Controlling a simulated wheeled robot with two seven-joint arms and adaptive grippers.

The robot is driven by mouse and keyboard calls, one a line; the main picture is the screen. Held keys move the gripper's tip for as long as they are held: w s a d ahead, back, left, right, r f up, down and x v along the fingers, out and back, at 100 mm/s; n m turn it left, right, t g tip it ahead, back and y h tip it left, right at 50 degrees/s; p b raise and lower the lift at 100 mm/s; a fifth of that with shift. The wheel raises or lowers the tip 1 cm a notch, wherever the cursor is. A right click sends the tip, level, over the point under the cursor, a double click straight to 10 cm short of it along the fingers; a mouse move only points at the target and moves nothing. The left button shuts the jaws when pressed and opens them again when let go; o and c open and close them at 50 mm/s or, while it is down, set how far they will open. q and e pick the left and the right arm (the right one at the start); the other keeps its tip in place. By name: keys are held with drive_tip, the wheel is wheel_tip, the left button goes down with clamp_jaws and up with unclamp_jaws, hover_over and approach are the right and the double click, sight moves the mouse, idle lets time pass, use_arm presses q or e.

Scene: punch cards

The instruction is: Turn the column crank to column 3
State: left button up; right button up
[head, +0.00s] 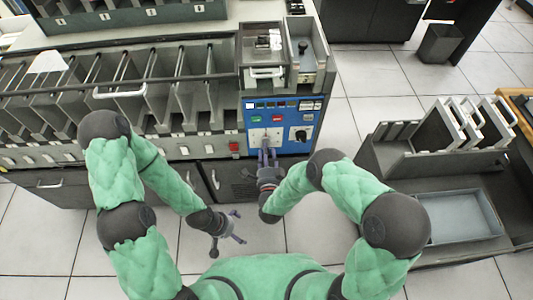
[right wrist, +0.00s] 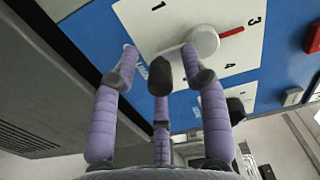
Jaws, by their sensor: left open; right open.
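The column crank (right wrist: 204,39) is a pale rounded knob on a white numbered plate (right wrist: 172,30) in the right wrist view. A red pointer (right wrist: 232,32) runs out from it toward the printed 3; a 1 and a 4 also show. My right gripper (right wrist: 160,60) is open in front of the plate. One fingertip overlaps the crank's near side; I cannot tell whether it touches. In the head view my right gripper (head: 267,155) is at the blue panel (head: 285,112) and hides part of the plate. My left gripper (head: 230,238) is open and empty, low over the floor.
A black knob (head: 299,135) is right of the plate, with green and red buttons above. A red switch (head: 234,147) is left of the panel. Card bins (head: 110,85) fill the left. A rack (head: 440,140) and grey tray (head: 462,216) stand right. Floor between is clear.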

drive_tip(key=s, duration=0.7)
drive_tip(key=shift+s, duration=0.25)
drive_tip(key=shift+w+f, duration=0.1)
drive_tip(key=s+d+f+n+g+y+p, duration=0.1)
drive_tip(key=d+f+n+g+y+p, duration=0.2)
drive_tip(key=f+n+g, duration=0.5)
drive_tip(key=s+d+r+n+g+p, duration=0.1)
drive_tip(key=s+r+n+g+p, duration=0.1)
drive_tip(key=s, duration=0.6)
drive_tip(key=s+d+r+n+g+y+p, duration=0.1)
drive_tip(key=s+d+r+n+g+p, duration=0.1)
drive_tip(key=s+g, duration=0.5)
drive_tip(key=shift+s+n+g, duration=0.3)
drive_tip(key=shift+s+n, duration=0.6)
drive_tip(key=shift+s, duration=0.1)
